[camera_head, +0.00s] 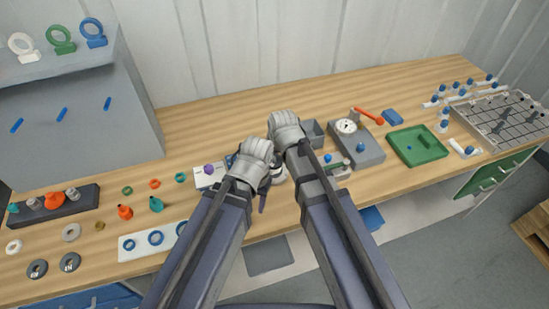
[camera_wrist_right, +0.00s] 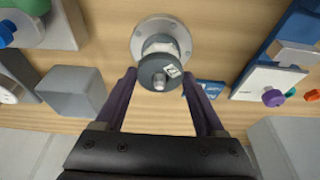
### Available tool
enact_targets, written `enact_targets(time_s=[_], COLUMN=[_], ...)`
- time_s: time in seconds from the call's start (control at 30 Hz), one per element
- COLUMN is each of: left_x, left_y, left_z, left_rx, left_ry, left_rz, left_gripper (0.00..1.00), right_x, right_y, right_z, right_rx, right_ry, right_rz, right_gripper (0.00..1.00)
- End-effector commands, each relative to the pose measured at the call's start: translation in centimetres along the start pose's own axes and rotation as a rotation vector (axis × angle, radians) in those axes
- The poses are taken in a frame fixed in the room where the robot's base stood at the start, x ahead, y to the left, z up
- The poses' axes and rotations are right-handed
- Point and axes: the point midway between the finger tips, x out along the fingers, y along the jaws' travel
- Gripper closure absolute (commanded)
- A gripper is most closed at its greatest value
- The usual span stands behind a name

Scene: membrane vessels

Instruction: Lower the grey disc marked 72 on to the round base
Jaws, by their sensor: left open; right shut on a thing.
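In the right wrist view, a dark grey disc (camera_wrist_right: 157,73) with a small white label sits between the two purple fingers of my right gripper (camera_wrist_right: 160,78), which is shut on it. The label's number is too small to read surely. The pale metal round base (camera_wrist_right: 140,38) shows just behind the disc, partly covered by it; I cannot tell whether they touch. In the head view, the base (camera_head: 279,176) is largely hidden by my arms. My left gripper (camera_head: 248,179) is open beside the base, partly hidden by its own wrist.
Two labelled dark discs (camera_head: 37,268) (camera_head: 70,262) lie at the front left. A white plate with blue rings (camera_head: 155,238) is left of my arms. A grey box (camera_wrist_right: 72,92) stands near the right gripper. A gauge block (camera_head: 362,150) and green tray (camera_head: 418,146) stand to the right.

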Motion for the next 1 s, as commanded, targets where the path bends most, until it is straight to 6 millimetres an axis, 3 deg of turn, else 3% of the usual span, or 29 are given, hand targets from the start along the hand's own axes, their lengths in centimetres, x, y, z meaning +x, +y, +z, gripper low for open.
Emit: enact_targets(time_s=[0.4, 0.43, 0.67, 1.0], left_x=[0.48, 0.48, 0.49, 0.21], left_y=[0.05, 0.05, 0.05, 0.02], left_z=[-0.03, -0.03, -0.03, -0.01], left_rx=[0.000, 0.000, 0.000, 0.000], left_ry=[0.000, 0.000, 0.000, 0.000], left_rz=[0.000, 0.000, 0.000, 0.000], left_gripper=[0.50, 0.50, 0.50, 0.50], right_x=[0.46, 0.46, 0.47, 0.19], right_y=[0.00, 0.00, 0.00, 0.00], right_z=[0.14, 0.14, 0.15, 0.13], right_rx=[0.000, 0.000, 0.000, 0.000], right_ry=[0.000, 0.000, 0.000, 0.000], right_rz=[0.000, 0.000, 0.000, 0.000], right_gripper=[0.83, 0.25, 0.00, 0.00])
